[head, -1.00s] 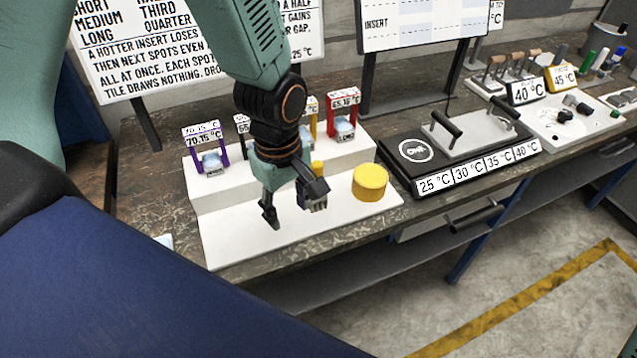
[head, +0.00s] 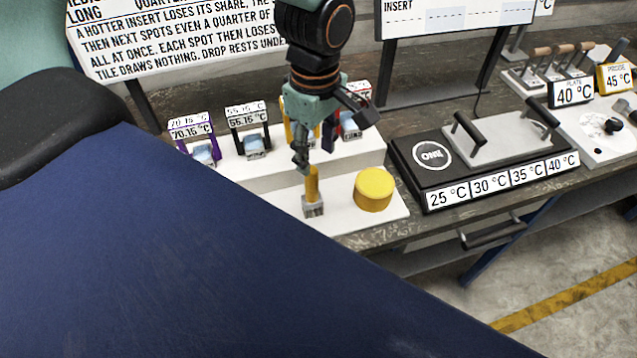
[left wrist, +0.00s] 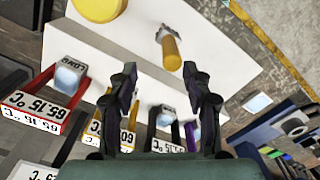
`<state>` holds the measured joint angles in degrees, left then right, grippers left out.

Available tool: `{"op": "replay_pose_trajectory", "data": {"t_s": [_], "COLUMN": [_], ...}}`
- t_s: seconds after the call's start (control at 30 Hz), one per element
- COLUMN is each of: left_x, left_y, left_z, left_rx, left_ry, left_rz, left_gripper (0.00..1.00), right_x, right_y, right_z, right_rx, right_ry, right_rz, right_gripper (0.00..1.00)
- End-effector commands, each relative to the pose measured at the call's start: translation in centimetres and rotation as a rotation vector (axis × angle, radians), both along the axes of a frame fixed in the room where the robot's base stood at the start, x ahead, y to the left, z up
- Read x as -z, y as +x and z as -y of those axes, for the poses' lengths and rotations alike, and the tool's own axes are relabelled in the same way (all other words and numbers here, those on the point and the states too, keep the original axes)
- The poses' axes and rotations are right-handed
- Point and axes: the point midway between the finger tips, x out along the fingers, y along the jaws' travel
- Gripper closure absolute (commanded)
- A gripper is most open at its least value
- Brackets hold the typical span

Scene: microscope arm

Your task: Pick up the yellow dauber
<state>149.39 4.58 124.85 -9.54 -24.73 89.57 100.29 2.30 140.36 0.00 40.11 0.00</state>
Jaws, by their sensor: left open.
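The yellow dauber (head: 312,186) stands on the lower step of the white stand, yellow handle up and grey block down. In the left wrist view the dauber (left wrist: 172,52) lies just beyond my fingertips, its handle end nearer the right-hand finger. My left gripper (head: 314,150) is open and empty, close to the top of the handle. Its two fingers (left wrist: 160,76) are spread apart in the wrist view, with nothing between them. The head view does not show clearly whether a finger touches the handle. My right gripper is not in view.
A yellow round pot (head: 373,191) stands right of the dauber. Behind, purple (head: 192,138), black (head: 249,130), yellow and red labelled frames stand on the upper step. A black plate unit (head: 432,180) is to the right. The stand's front strip is clear.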

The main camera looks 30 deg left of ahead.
Motion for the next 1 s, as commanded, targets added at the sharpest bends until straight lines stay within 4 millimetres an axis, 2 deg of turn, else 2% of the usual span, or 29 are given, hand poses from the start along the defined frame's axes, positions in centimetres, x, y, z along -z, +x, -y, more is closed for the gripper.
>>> {"op": "replay_pose_trajectory", "data": {"t_s": [0.33,0.5,0.8,1.0], "left_x": [4.5,6.2,6.5,6.5], "left_y": [-1.2,-1.0,-0.6,-0.6], "left_z": [0.3,0.3,0.3,0.3], "left_rx": [0.000,0.000,0.000,0.000], "left_ry": [0.000,-0.001,-0.001,-0.001], "left_rz": [-0.006,-0.003,0.000,-0.001], "left_gripper": [0.50,0.50,0.51,0.68], "right_x": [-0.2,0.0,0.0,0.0], "right_y": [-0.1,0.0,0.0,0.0], "right_z": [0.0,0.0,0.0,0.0], "right_rx": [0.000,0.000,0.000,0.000], "right_ry": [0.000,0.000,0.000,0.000], "right_rz": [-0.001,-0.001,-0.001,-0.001], "right_gripper": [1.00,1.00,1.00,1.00]}}
